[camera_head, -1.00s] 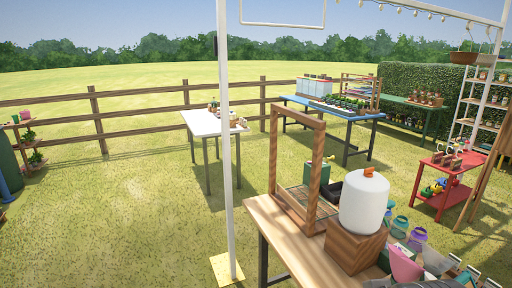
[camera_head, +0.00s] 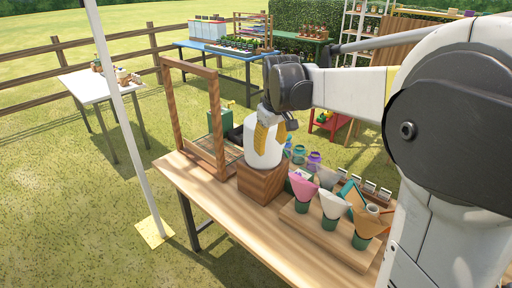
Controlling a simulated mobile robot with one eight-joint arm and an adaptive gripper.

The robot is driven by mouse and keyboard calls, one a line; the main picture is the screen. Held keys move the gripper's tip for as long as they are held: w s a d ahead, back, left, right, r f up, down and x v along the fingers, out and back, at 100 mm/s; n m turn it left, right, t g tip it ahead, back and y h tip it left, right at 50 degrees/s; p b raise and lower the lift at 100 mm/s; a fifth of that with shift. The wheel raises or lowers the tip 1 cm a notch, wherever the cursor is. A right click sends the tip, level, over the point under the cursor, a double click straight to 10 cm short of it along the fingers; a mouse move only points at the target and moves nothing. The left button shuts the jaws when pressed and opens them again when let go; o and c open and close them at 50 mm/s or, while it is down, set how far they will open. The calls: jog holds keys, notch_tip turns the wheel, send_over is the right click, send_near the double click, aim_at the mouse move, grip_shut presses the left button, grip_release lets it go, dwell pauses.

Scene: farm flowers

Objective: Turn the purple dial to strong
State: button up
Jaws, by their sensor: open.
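I cannot make out a purple dial or any strong marking. A jar with a purple top (camera_head: 314,159) stands on the wooden table behind the paper cones, beside teal-topped jars (camera_head: 299,154). The container sits on a wooden block (camera_head: 262,184).
A wooden frame (camera_head: 214,125) stands left of the container. Coloured paper cones (camera_head: 332,205) in green cups stand in a wooden stand at the front right. The wooden table (camera_head: 231,217) is bare at its front left. A white post (camera_head: 119,110) stands to its left.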

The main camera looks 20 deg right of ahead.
jog(key=w+d+f+g+p, duration=0.2)
jog(key=w+d+f, duration=0.3)
jog(key=w+d, duration=0.4)
jog(key=n+g, duration=0.1)
jog(key=n, duration=0.1)
send_near(298, 174)
jog(key=shift+y, duration=0.3)
jog(key=f, duration=0.3)
jog(key=f+b, duration=0.1)
jog(key=f, duration=0.2)
jog(key=f+b, duration=0.1)
jog(key=f, duration=0.3)
jog(key=shift+w+d, duration=0.2)
jog(key=shift+d, duration=0.2)
grip_shut()
